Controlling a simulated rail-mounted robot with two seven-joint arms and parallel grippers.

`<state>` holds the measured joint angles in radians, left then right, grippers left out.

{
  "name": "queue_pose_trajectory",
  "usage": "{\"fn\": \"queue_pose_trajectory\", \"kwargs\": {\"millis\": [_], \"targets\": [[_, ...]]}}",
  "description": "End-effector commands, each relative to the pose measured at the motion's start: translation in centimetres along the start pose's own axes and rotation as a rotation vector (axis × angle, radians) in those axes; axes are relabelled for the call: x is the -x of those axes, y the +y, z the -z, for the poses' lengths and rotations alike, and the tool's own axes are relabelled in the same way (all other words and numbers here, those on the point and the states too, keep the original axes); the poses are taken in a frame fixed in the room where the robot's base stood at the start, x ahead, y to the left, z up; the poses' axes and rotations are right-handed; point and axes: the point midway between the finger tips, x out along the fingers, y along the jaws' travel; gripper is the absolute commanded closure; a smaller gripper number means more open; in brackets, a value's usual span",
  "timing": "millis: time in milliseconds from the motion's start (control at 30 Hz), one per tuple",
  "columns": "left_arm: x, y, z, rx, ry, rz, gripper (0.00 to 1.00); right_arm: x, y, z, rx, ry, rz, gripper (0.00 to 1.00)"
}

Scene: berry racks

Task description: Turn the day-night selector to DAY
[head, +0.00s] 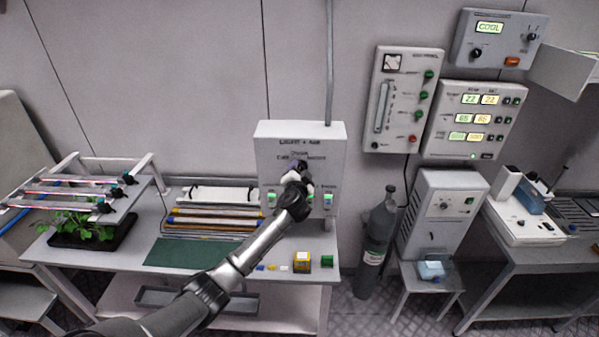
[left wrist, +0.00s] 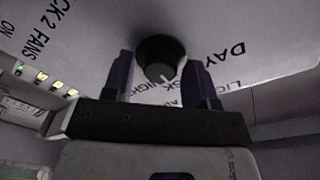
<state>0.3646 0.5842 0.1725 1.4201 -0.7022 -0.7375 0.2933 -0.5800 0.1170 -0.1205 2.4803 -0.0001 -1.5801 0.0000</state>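The selector is a dark round knob on the white LIGHT + AIR box (head: 330,150) above the bench. In the left wrist view the knob (left wrist: 158,55) sits between my left gripper's two fingers (left wrist: 160,78). They stand apart on either side of it; I cannot tell whether they touch it. The knob's white mark points down in that view, towards lettering partly hidden by the gripper. The word DAY (left wrist: 231,50) is right of the knob. In the head view my left gripper (head: 298,170) covers most of the knob. My right gripper is not in view.
Green-lit switches (head: 328,199) line the box's lower part, close beside my gripper. A plant tray (head: 118,238) and lamp rack stand left. Small blocks, including a yellow one (head: 302,262), lie on the bench. A gas cylinder (head: 374,250) stands to the right.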

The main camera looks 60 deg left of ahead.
Motion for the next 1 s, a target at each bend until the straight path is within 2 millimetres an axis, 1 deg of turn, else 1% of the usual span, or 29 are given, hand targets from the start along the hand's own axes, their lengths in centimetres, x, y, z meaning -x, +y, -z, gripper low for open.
{"fn": "queue_pose_trajectory", "kwargs": {"millis": [33, 67, 433, 667, 867, 1000], "targets": [[0.0, 0.0, 0.0, 0.0, 0.0, 0.0, 0.53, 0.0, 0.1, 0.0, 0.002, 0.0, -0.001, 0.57], [0.0, 0.0, 0.0, 0.0, 0.0, 0.0, 0.55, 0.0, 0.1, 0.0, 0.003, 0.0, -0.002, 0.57], [0.0, 0.0, 0.0, 0.0, 0.0, 0.0, 0.9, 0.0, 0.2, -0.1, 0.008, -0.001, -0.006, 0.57], [0.0, 0.1, -0.1, 0.029, 0.0, 0.001, 0.9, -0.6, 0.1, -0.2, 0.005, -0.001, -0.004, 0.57], [0.0, 0.4, -0.3, 0.138, 0.005, 0.006, 0.9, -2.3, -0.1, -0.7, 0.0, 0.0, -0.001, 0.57], [0.0, 0.4, -0.3, 0.257, 0.01, 0.01, 0.9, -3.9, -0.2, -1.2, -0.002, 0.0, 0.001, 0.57]]}}
